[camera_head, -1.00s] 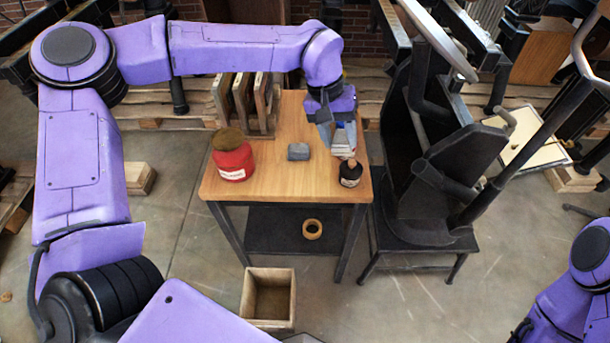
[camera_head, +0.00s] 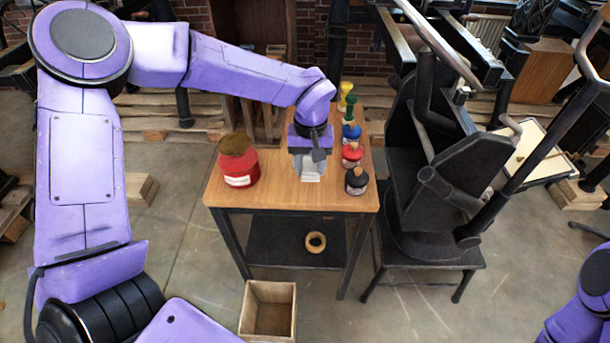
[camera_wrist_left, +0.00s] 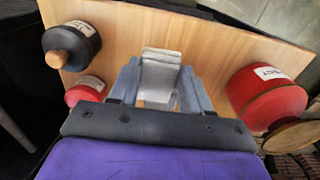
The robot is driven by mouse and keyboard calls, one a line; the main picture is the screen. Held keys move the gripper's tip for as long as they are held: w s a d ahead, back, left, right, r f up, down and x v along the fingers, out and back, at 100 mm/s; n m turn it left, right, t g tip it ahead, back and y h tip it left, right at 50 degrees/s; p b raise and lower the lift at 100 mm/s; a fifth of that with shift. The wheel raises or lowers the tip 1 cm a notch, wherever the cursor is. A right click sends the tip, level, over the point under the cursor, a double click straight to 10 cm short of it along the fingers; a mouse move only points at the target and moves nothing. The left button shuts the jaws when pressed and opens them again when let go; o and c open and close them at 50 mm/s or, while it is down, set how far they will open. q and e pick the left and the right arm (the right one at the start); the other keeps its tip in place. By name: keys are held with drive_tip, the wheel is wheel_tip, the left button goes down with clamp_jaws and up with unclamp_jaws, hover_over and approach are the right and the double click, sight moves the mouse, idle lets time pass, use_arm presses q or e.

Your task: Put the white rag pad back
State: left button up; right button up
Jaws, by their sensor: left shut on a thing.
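The white rag pad (camera_head: 310,175) is a small whitish block below my left gripper (camera_head: 310,160) in the head view. My left gripper is shut on it, over the front middle of the wooden table (camera_head: 280,195). In the left wrist view the pad (camera_wrist_left: 161,72) sits between the two grey fingers (camera_wrist_left: 160,88). Whether the pad touches the table or hangs just above it I cannot tell. The small grey block seen earlier on the table does not show now. My right gripper is out of view; only part of that arm shows at the right edge.
A red pot (camera_head: 238,166) with a brown top stands at the table's left. A row of several bottles runs along the right edge, with a black one (camera_head: 356,181) in front and a red one (camera_head: 352,154) behind. A tape roll (camera_head: 316,242) lies on the lower shelf.

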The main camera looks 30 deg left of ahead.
sight(305, 178)
use_arm(q)
drive_tip(key=f, duration=0.2)
drive_tip(key=s+a+f, duration=0.1)
drive_tip(key=shift+a+f, duration=0.1)
drive_tip(key=shift+f, duration=0.2)
drive_tip(key=shift+w+f, duration=0.25)
drive_tip(key=shift+f, duration=0.2)
drive_tip(key=shift+s, duration=0.1)
drive_tip(key=o, duration=0.9)
drive_tip(key=shift+f, duration=0.1)
wheel_tip(305, 178, up, 12)
drive_tip(key=shift+r, duration=0.2)
